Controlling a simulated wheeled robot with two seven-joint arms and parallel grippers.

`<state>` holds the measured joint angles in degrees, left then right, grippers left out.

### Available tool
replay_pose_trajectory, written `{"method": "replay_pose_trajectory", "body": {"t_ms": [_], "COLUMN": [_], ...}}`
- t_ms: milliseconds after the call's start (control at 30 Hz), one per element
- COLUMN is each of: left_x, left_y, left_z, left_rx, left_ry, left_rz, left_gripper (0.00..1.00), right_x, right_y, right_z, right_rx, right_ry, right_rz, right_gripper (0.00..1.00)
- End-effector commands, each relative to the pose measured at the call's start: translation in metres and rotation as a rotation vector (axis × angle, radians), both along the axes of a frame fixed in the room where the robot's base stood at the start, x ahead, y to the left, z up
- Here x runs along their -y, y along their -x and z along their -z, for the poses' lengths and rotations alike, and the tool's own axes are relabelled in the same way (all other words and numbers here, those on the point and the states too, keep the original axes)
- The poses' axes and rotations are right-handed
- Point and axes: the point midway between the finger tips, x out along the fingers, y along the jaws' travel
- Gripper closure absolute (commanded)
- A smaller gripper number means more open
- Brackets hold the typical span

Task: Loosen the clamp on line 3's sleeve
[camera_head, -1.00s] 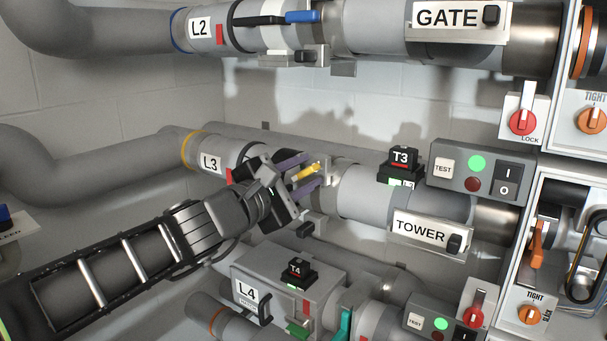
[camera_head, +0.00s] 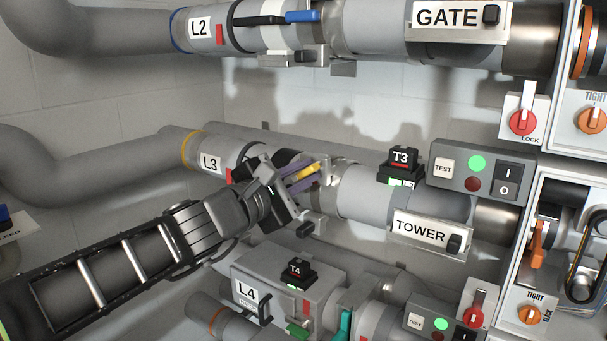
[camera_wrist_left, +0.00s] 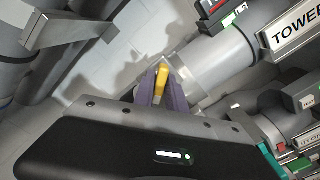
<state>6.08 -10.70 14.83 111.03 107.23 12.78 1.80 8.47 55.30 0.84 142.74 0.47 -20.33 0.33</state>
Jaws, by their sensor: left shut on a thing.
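Line 3's pipe, labelled L3 (camera_head: 210,163), runs across the middle of the head view with a yellow ring at its left. The clamp's yellow lever (camera_head: 311,171) sits on the sleeve, left of the TOWER pipe section (camera_head: 370,192). My left gripper (camera_head: 304,178) is shut on the yellow lever, its purple fingers on either side. In the left wrist view the yellow lever (camera_wrist_left: 162,84) shows between the purple fingers. The gripper hides much of the clamp and sleeve. My right gripper is not in view.
Above is line 2 with a blue-tipped lever (camera_head: 302,17); below is the L4 box (camera_head: 247,292). A T3 tag block (camera_head: 403,164) sits on line 3's pipe, beside a TEST switch box (camera_head: 482,172) with a lit green lamp. A panel with orange knobs stands at right.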

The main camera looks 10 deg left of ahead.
Motion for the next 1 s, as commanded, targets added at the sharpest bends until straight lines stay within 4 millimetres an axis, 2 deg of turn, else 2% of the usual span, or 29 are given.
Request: {"method": "replay_pose_trajectory", "body": {"t_ms": [367,1000], "left_x": [0.0004,-0.0001], "left_y": [-0.0001,-0.0001], "left_z": [0.0008,-0.0002], "left_rx": [-0.072,-0.281], "left_ry": [0.179,0.705], "left_rz": [0.001,0.001], "left_gripper": [1.00,1.00], "right_x": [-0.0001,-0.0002], "right_y": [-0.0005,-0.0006], "right_z": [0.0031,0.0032], "right_rx": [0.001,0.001], "right_ry": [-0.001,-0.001], "right_rz": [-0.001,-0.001], "right_gripper": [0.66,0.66]}}
